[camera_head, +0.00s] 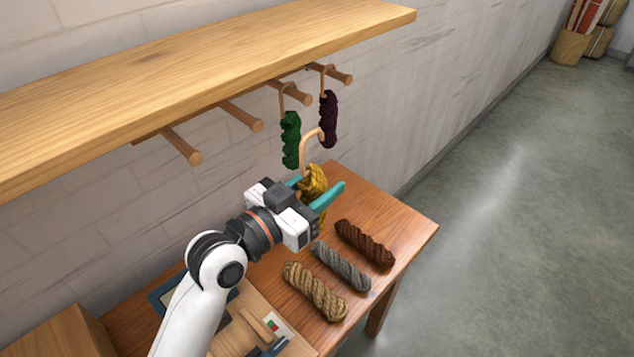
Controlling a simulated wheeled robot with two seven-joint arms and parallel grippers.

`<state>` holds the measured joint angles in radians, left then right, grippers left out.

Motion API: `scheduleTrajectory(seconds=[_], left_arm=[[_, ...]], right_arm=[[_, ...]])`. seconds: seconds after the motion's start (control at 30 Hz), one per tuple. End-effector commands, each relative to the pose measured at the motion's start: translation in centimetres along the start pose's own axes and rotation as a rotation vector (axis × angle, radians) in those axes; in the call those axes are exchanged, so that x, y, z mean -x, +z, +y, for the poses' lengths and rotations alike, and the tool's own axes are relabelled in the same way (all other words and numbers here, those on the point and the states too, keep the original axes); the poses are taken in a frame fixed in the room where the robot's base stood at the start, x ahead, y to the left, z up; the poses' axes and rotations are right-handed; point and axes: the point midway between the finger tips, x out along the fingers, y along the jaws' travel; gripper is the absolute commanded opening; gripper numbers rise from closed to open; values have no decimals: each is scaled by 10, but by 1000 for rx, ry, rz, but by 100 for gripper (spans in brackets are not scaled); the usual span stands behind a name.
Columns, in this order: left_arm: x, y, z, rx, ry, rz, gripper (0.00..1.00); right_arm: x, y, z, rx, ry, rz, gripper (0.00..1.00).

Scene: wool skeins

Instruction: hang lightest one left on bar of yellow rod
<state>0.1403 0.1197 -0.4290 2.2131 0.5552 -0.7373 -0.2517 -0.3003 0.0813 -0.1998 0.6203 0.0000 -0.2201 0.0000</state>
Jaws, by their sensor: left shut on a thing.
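My left gripper (317,189) has teal fingers and is shut on a yellow skein (314,180), in front of the wall and above the back of the table. A pale wooden hook (306,148) rises from the yellow skein. Its top is close to the green and purple skeins; I cannot tell whether it touches them. On the table lie a tan skein (315,291), a grey skein (341,266) and a dark brown skein (365,244), side by side. The tan one looks lightest of these. The right gripper is not in view.
Under the wooden shelf (200,75) several pegs stick out. A green skein (290,140) and a purple skein (328,119) hang from the two right pegs by hooks. The two left pegs, including the leftmost peg (183,147), are bare. The table (400,225) is clear at its right end.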

Motion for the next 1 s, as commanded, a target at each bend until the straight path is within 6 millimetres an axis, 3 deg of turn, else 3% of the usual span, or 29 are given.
scheduleTrajectory(seconds=[0.47,1.0], left_arm=[[1,0,0,0,0,0,19],[27,0,0,-1,1,2,19]], right_arm=[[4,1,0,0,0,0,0],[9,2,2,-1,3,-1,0]])
